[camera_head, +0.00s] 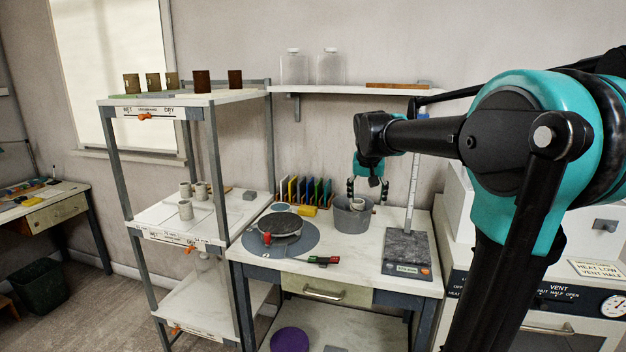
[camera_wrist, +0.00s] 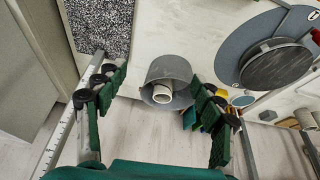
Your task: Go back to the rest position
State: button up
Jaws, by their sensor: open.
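My gripper (camera_head: 367,188) hangs above the worktable, over a grey bucket (camera_head: 352,216) near the table's back edge. In the wrist view my gripper (camera_wrist: 157,105) has its green-padded fingers spread wide apart with nothing between them touching. The grey bucket (camera_wrist: 169,75) shows between and beyond the fingers. A small pale cup (camera_wrist: 162,93) is inside the bucket; it also shows in the head view (camera_head: 357,203). My arm reaches in from the right side of the head view.
The worktable (camera_head: 330,272) also holds a turntable (camera_head: 280,224), a row of coloured tools, and a scale with an upright ruler (camera_head: 408,250). A shelf rack (camera_head: 215,212) with cups stands left. A wall shelf (camera_head: 345,89) with jars is behind. A kiln stands right.

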jog(key=s+d+f+n+y, duration=0.1)
jog(key=s+d+f+n, duration=0.1)
jog(key=s+f, duration=2.3)
jog(key=shift+s+d+n, duration=0.3)
jog(key=shift+s+d, duration=0.05)
jog(key=shift+s, duration=0.8)
jog(key=shift+c, duration=0.6)
